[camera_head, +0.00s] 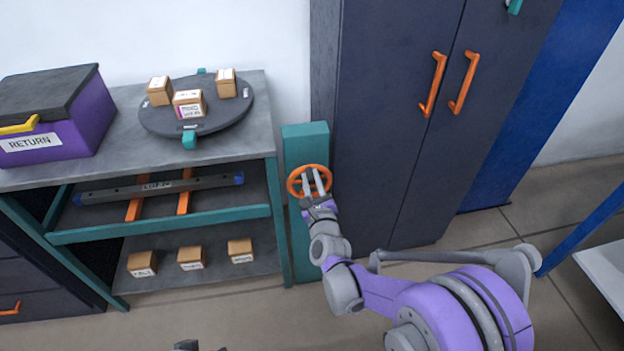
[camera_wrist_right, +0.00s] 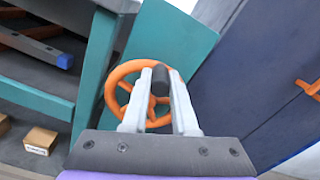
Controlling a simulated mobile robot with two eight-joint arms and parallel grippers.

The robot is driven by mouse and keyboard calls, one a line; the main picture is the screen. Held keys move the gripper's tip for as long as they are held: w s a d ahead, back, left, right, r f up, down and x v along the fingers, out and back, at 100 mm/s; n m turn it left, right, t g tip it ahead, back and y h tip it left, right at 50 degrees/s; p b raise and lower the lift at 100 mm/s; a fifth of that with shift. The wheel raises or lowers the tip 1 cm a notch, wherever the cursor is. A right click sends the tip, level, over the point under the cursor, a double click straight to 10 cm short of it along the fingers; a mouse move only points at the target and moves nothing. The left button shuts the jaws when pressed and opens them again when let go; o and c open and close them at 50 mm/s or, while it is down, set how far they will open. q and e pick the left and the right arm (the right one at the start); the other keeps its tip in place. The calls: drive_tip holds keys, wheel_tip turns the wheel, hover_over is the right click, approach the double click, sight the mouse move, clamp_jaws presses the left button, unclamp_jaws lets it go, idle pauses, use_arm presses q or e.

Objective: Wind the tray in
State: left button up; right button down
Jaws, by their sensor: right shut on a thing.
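An orange handwheel (camera_head: 296,181) is mounted on a teal post (camera_head: 305,140) between the shelf unit and the dark cabinet. It also shows in the right wrist view (camera_wrist_right: 113,80). My right gripper (camera_head: 317,180) is at the wheel, its fingers shut on the wheel's dark knob (camera_wrist_right: 160,74) near the rim. A long dark bar (camera_head: 115,192) with blue ends lies across orange rails (camera_head: 185,200) inside the shelf unit's middle level. I cannot tell whether this is the tray. Small dark tips at the bottom edge may be my left gripper (camera_head: 204,347); its state is unclear.
The grey shelf unit (camera_head: 240,150) holds a round dark turntable (camera_head: 222,122) with boxes and a purple RETURN bin (camera_head: 75,140). Several boxes sit on its lower shelf. A dark cabinet (camera_head: 385,130) with orange handles stands right of the post. Floor shows in front.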

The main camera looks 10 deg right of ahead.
drive_tip(key=c, duration=0.7)
unclamp_jaws()
drive_tip(key=shift+s, duration=0.15)
drive_tip(key=s, duration=1)
drive_tip(key=shift+s+d, duration=0.25)
drive_tip(key=shift+s, duration=0.05)
